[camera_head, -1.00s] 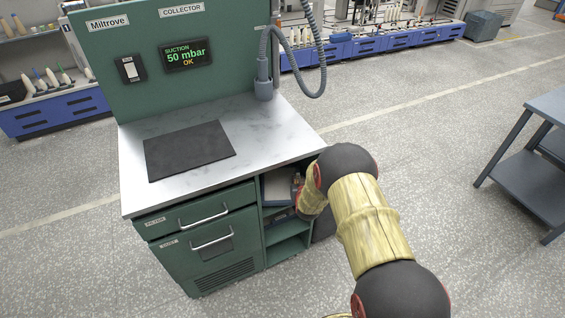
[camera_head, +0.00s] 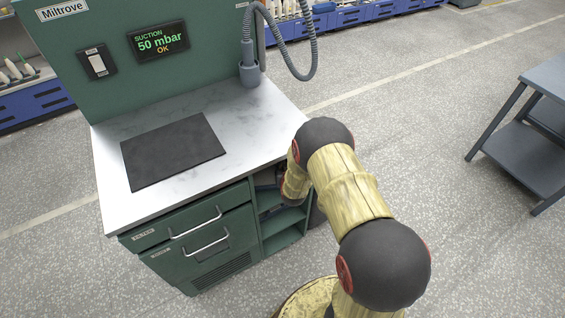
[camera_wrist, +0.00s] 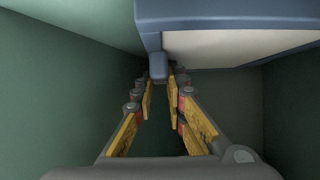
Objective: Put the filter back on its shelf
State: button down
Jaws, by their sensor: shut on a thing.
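The filter (camera_wrist: 235,25) has a blue-grey frame and a pale face. It fills the upper right of the wrist view, inside a green-walled compartment. My gripper (camera_wrist: 159,82) is shut on the small blue tab (camera_wrist: 157,66) at the filter's near edge. In the head view my arm reaches into the open shelf side (camera_head: 282,222) of the green cabinet, right of the drawers. My gripper is hidden there behind my arm and the cabinet. I cannot tell whether the filter rests fully on the shelf board.
The cabinet's white worktop (camera_head: 240,115) carries a dark mat (camera_head: 173,150). A grey hose (camera_head: 312,50) hangs at its back. The drawers (camera_head: 195,235) are shut. A grey table (camera_head: 535,130) stands at the right, with open floor between.

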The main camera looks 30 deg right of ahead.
jog(key=shift+f, duration=0.1)
jog(key=c, duration=1.8)
grip_release()
jog(key=shift+s+r, duration=0.2)
jog(key=shift+r, duration=0.05)
jog(key=shift+p+v, duration=2.65)
jog(key=shift+v, duration=3.1)
jog(key=shift+f, duration=0.15)
